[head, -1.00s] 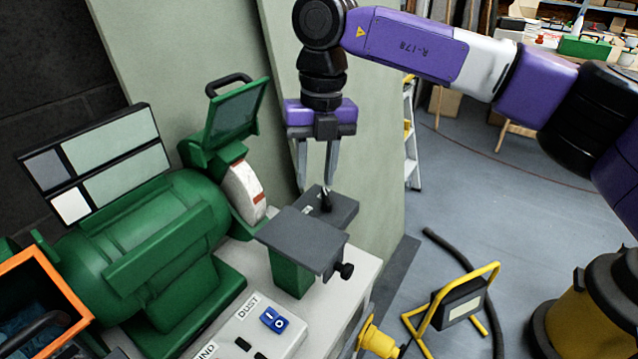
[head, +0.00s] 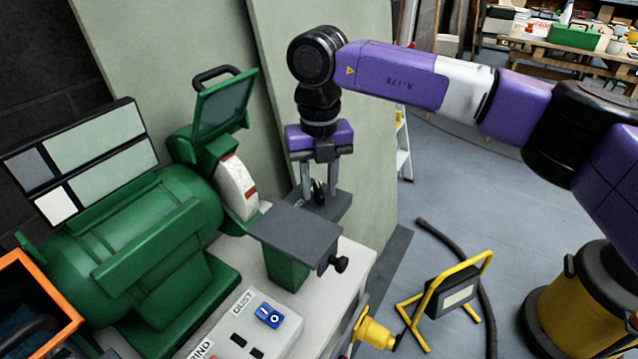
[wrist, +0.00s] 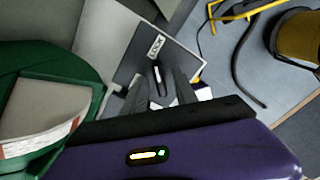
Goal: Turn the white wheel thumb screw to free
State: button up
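The white grinding wheel (head: 237,188) shows at the right end of the green bench grinder (head: 150,240). A small black thumb screw (head: 318,192) stands up from a dark grey plate (head: 338,207) behind the nearer tool rest. In the wrist view the thumb screw (wrist: 157,80) looks like a narrow upright tab, with a small white label (wrist: 156,46) beyond it that I cannot read clearly. My gripper (head: 319,190) points down with its fingers apart, one on each side of the thumb screw. I cannot tell whether either finger touches it.
The nearer grey tool rest (head: 295,228), with a black side knob (head: 341,264), sits close to my gripper. The raised green guard (head: 222,105) is to the left. A switch panel (head: 245,325) is in front. A yellow work lamp (head: 452,295) stands on the floor at right.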

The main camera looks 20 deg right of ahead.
grip_shut()
jog(key=shift+n, duration=0.3)
jog(key=n, duration=0.3)
jog(key=shift+r+n, duration=0.1)
jog(key=shift+n, duration=0.2)
jog(key=n, duration=0.4)
jog(key=shift+n+p, duration=0.3)
jog(key=n, duration=0.4)
jog(key=shift+n, duration=0.3)
jog(key=shift+n+p, duration=0.5)
jog(key=shift+n, duration=1.7)
